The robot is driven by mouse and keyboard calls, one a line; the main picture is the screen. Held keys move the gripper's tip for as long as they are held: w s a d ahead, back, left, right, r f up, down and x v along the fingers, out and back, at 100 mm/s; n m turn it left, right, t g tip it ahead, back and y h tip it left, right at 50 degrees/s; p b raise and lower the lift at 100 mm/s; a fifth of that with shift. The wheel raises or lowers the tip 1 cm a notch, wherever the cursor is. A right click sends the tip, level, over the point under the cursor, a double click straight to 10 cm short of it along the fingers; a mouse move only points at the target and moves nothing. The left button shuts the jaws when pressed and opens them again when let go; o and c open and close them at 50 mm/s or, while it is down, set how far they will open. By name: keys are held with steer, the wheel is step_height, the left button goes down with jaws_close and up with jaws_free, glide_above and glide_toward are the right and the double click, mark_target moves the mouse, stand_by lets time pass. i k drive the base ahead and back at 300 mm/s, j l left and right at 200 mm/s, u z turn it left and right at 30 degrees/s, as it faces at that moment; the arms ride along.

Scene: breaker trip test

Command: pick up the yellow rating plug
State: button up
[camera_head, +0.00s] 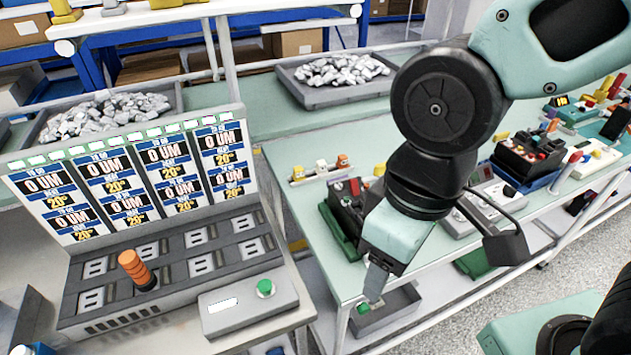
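A low rail (320,174) on the pale green table holds a few small plugs in a row. The middle one (321,164) looks yellowish and is likely the yellow rating plug, though it is too small to be sure. An orange plug (342,160) stands to its right and a pale one (298,172) to its left. My gripper (373,296) points down near the table's front edge, well in front of the rail and apart from it. I see its fingers edge-on, so their opening does not show.
A breaker panel (190,262) with an orange handle (135,268) and a control box with a green button (264,287) stand at left. A black device (345,205) sits between rail and gripper. Instruments (525,155) crowd the table's right side.

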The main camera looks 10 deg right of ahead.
mark_target(298, 175)
steer(key=i+l+u, duration=0.1)
steer(key=i+u, duration=0.15)
steer(key=u, duration=0.15)
steer(key=i+l+u, duration=0.2)
steer(key=u, duration=0.2)
steer(key=i+l, duration=0.05)
